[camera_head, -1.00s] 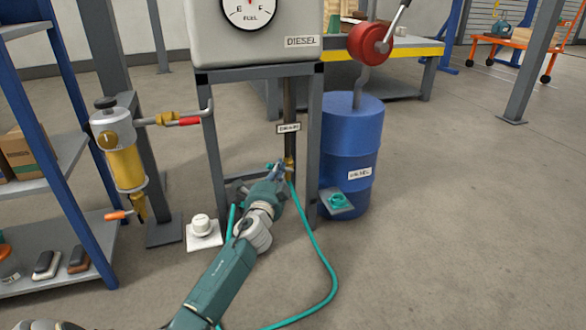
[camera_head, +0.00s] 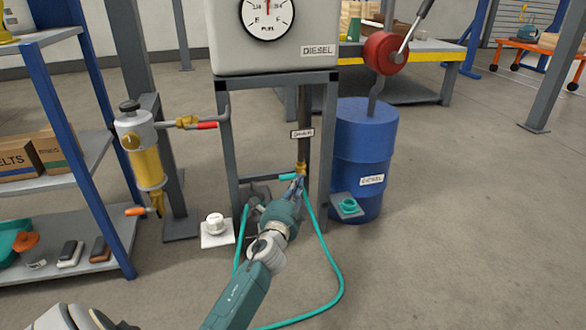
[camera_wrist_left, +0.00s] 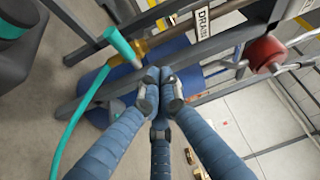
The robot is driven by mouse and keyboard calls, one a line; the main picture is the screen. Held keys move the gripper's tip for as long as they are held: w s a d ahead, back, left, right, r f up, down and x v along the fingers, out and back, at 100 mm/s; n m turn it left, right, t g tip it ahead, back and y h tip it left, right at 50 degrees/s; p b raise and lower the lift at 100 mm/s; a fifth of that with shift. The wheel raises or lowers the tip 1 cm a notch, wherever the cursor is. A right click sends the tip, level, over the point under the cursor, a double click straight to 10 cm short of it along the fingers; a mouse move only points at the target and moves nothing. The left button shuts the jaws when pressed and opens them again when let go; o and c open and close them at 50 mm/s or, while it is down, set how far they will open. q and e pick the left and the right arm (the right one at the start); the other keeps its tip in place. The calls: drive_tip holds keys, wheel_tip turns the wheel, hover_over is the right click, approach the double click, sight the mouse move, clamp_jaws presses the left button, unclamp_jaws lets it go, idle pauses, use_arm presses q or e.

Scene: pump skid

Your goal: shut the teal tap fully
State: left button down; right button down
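The teal tap handle (camera_head: 288,177) is on the brass drain valve (camera_head: 302,169) under the diesel tank, below the DRAIN label. It sticks out to the left, roughly level. In the left wrist view the teal handle (camera_wrist_left: 121,44) lies just beyond the fingertips, with the brass pipe (camera_wrist_left: 165,38) behind it. My left gripper (camera_head: 297,184) is just below the handle and valve. Its blue fingertips (camera_wrist_left: 160,86) are together with nothing visible between them. They are close to the handle's end; I cannot tell whether they touch it. My right gripper is not in view.
A teal hose (camera_head: 335,262) loops from the valve to the floor. Grey tank legs (camera_head: 226,155) flank the valve. A blue drum (camera_head: 362,150) stands to the right. A yellow filter (camera_head: 149,165) and a shelf (camera_head: 62,185) are on the left.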

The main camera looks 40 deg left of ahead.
use_arm(q)
drive_tip(key=shift+s+d+f, duration=0.45)
drive_tip(key=shift+s+d, duration=0.05)
drive_tip(key=shift+d, duration=0.15)
drive_tip(key=shift+s+d+f, duration=0.4)
drive_tip(key=shift+s+d, duration=0.1)
drive_tip(key=shift+d, duration=0.15)
